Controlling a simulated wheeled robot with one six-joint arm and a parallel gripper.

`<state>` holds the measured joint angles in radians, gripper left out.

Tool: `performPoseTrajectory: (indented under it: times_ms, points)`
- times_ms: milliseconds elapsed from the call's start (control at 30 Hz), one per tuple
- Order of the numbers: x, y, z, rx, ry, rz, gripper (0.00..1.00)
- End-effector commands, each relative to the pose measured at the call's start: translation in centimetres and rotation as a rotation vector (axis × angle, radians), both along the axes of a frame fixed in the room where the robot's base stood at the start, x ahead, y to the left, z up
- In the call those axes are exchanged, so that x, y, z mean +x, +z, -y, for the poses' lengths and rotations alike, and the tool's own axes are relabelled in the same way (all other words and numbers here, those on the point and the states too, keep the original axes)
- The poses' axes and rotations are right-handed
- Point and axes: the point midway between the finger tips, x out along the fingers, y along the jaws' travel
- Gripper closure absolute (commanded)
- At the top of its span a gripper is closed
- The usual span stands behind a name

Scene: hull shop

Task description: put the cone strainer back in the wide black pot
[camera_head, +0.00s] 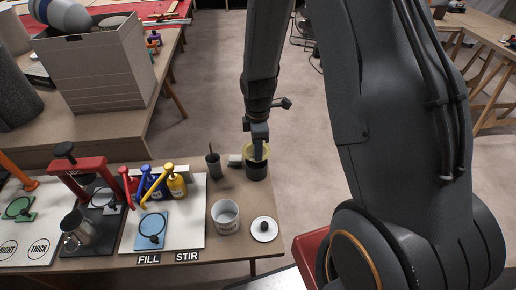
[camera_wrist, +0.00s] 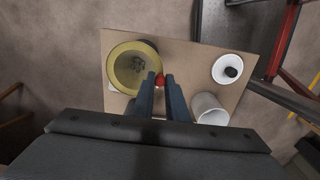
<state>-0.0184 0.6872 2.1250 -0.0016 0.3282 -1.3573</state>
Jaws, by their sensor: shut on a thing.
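The cone strainer (camera_wrist: 112,72) has a wide yellow rim and dark specks or holes at its bottom. My gripper (camera_wrist: 162,80) is shut on a small red grip at the strainer's rim. In the head view, the strainer (camera_head: 249,150) shows as a yellow ring partly behind my gripper (camera_head: 258,156). The wide black pot (camera_head: 257,173) stands upright on the table directly below it. The strainer looks lined up over the pot's mouth. I cannot tell whether it hangs just above or sits partly inside. The pot is hidden in the wrist view.
A white can (camera_head: 225,218) and a white lid with black knob (camera_head: 265,236) are nearer. Colored pump bottles (camera_head: 154,186) stand farther left. The table's right edge is close.

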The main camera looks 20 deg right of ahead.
Motion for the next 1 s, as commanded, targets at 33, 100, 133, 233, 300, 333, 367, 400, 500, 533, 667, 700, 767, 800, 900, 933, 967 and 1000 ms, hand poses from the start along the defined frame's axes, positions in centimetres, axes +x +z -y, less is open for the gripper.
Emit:
performPoseTrajectory:
  times_ms: [33,100,133,233,300,333,367,400,500,533,667,700,767,800,900,933,967,1000]
  points:
    - [0.0,-0.6,0.0,0.0,0.0,-0.001,1.0]
    - [0.0,-1.0,0.0,0.0,0.0,-0.001,1.0]
    - [0.0,-1.2,0.0,0.0,0.0,0.0,1.0]
    - [0.1,-1.9,0.0,0.0,0.0,0.001,1.0]
    - [0.1,-2.5,0.0,0.0,0.0,0.0,1.0]
    - [0.1,-2.7,0.0,0.0,0.0,0.0,1.0]
    - [0.0,-2.9,0.0,0.0,0.0,0.0,1.0]
    - [0.0,-3.2,0.0,0.0,0.0,-0.001,1.0]
    - [0.0,-3.9,0.0,0.0,0.0,-0.001,1.0]
    - [0.1,-4.1,0.0,0.0,0.0,0.0,1.0]
    - [0.1,-4.9,0.0,0.0,0.0,0.001,1.0]
    - [0.1,-5.0,0.0,0.0,0.0,0.001,1.0]
    - [0.1,-5.2,0.0,0.0,0.0,0.001,1.0]
    - [0.1,-5.3,0.0,0.0,0.0,0.001,1.0]
    - [0.1,-5.4,0.0,0.0,0.0,0.001,1.0]
    - [0.1,-5.4,0.0,0.0,0.0,0.001,1.0]
    - [0.1,-5.4,0.0,0.0,0.0,0.001,1.0]
    - [0.1,-5.4,0.0,0.0,0.0,0.001,1.0]
